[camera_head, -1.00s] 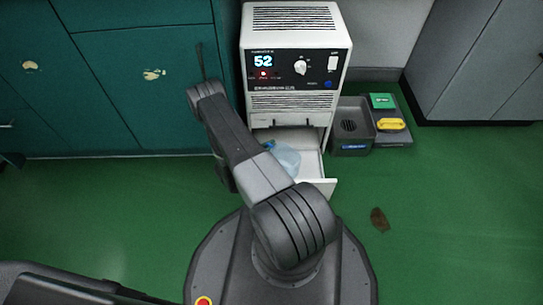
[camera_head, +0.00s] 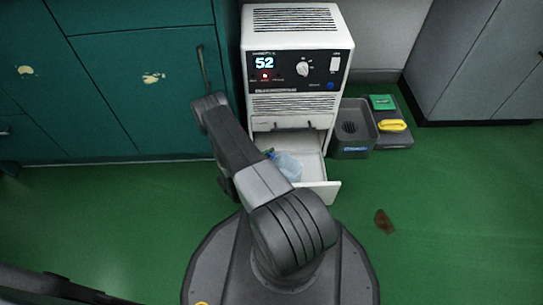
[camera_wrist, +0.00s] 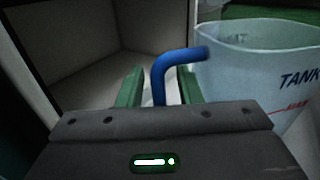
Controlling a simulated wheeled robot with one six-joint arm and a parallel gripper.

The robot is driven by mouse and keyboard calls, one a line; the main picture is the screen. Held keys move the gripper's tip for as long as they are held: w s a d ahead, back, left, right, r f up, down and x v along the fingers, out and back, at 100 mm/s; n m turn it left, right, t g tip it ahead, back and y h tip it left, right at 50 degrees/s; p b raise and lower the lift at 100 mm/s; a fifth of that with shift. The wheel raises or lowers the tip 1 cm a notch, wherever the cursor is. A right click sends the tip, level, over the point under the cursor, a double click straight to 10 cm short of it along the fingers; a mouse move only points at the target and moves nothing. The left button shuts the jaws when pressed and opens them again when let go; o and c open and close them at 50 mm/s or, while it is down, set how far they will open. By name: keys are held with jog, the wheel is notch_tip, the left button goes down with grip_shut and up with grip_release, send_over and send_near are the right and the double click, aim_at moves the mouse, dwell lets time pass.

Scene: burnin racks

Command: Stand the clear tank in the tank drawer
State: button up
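The clear tank (camera_head: 288,166) is in the open white tank drawer (camera_head: 322,191), partly hidden behind my arm in the head view. In the wrist view the tank (camera_wrist: 258,72) is at the right, close to upright, with its open rim up and "TANK" and a red line on its side. Its blue bent handle (camera_wrist: 180,60) passes between the green fingers of my gripper (camera_wrist: 160,86). A gap shows on each side of the handle, so the gripper looks open around it. The tank's base is hidden.
The drawer belongs to the white machine (camera_head: 295,25) showing 52. A grey bin (camera_head: 353,140) and a tray with green and yellow items (camera_head: 392,125) stand to its right. Teal cabinets (camera_head: 110,90) are at the left. A brown patch (camera_head: 384,221) lies on open green floor.

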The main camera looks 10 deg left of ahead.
jog(key=shift+r, duration=0.2)
jog(key=p+v, duration=0.2)
jog(key=v, duration=1)
dwell(1.1)
